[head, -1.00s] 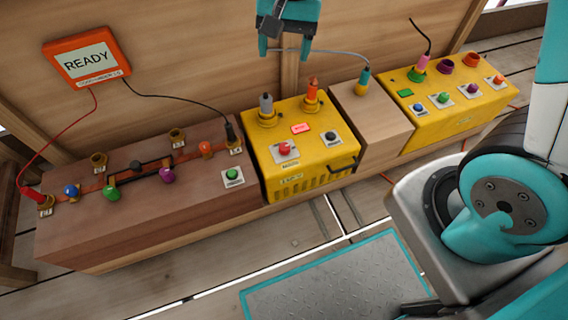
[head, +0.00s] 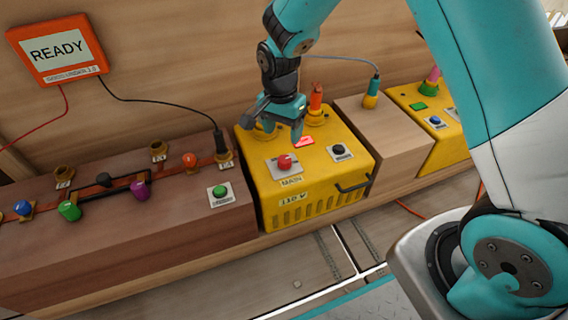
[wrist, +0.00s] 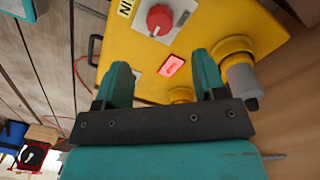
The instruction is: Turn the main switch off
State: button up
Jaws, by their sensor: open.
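The main switch is a red knob (head: 285,162) on a pale plate with a MAIN label below it, on top of the yellow box (head: 318,205). It also shows in the wrist view as a red knob (wrist: 160,20) with a pale mark, near the top edge. A lit red indicator (wrist: 171,65) lies between the knob and my gripper in the wrist view. My gripper (head: 282,130) hangs over the back part of the yellow box. In the wrist view my gripper (wrist: 162,82) is open and empty, its fingers apart, pointing toward the knob but not around it.
A black button (head: 339,150) sits right of the knob, and a black handle (head: 353,186) juts from the box front. An orange plug (head: 316,98) stands behind. A brown bench (head: 120,240) with coloured knobs lies left; a READY display (head: 58,50) hangs above.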

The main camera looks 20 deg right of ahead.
aim_at(285, 158)
notch_tip(285, 158, down, 9)
jog(key=b, duration=0.4)
jog(key=shift+s+d+f, duration=0.15)
jog(key=c, duration=0.9)
